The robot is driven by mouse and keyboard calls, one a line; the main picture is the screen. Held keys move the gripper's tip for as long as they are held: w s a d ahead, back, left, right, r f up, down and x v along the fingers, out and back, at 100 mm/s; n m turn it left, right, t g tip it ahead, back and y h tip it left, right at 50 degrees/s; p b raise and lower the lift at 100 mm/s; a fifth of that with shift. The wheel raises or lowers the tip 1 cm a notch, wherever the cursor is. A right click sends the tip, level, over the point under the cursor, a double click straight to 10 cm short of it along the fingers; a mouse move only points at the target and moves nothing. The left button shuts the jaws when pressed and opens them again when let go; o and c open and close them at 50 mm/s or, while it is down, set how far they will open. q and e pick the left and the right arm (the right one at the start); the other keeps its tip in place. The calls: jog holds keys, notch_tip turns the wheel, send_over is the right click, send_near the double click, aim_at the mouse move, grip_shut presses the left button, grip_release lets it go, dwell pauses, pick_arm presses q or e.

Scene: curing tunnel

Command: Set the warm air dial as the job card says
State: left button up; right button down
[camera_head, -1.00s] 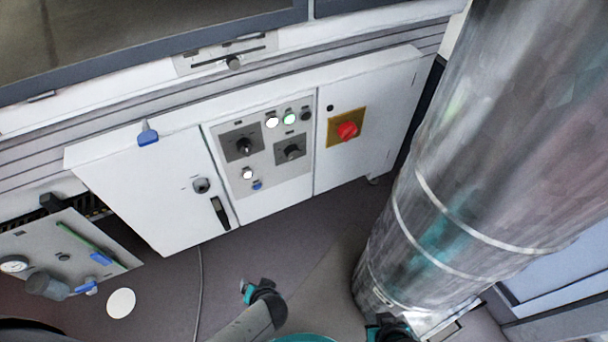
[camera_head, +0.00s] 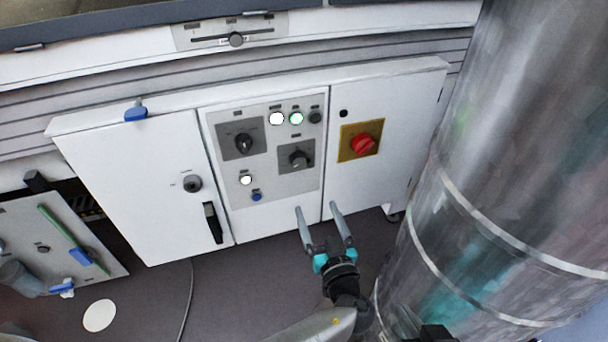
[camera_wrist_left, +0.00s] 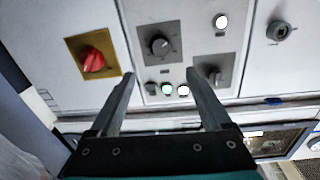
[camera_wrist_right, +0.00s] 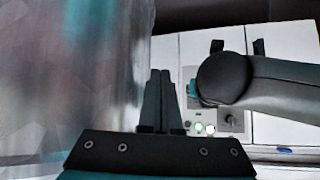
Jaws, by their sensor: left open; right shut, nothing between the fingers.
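The grey control panel (camera_head: 212,118) on the white cabinet carries two dark dials: an upper-left dial (camera_head: 243,143) and a lower-right dial (camera_head: 298,157). Their labels are too small to read, so I cannot tell which is warm air. My left gripper (camera_head: 316,208) is open and empty, below the lower-right dial and apart from it. In the left wrist view, inverted, the lower-right dial (camera_wrist_left: 160,45) shows beyond the fingers and the other dial (camera_wrist_left: 213,77) is partly behind one. My right gripper (camera_wrist_right: 160,74) is shut and empty, beside the metal duct. I cannot identify a job card.
A red rotary switch (camera_head: 363,145) on a yellow plate sits right of the panel. White and green lamps (camera_head: 296,118) and a blue button (camera_head: 256,197) are on the panel. A large metal duct (camera_head: 500,180) stands close on the right. A slider (camera_head: 235,40) is above.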

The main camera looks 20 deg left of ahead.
aim_at(299, 165)
pick_arm(q)
jog(key=b+x, duration=0.3)
jog(key=x, duration=0.9)
jog(key=shift+w+a+f, duration=0.1)
jog(key=shift+a, duration=0.05)
jog(key=shift+b+x, duration=0.35)
jog(key=shift+x, duration=0.8)
pick_arm(e)
jog(key=a+r+t+y, duration=0.3)
jog(key=a+t, duration=0.2)
jog(key=t, duration=0.1)
jog(key=shift+a+r+m, duration=0.15)
jog(key=shift+m, duration=0.25)
jog(key=shift+s, duration=0.1)
pick_arm(q)
jog(key=shift+c, duration=0.2)
grip_shut()
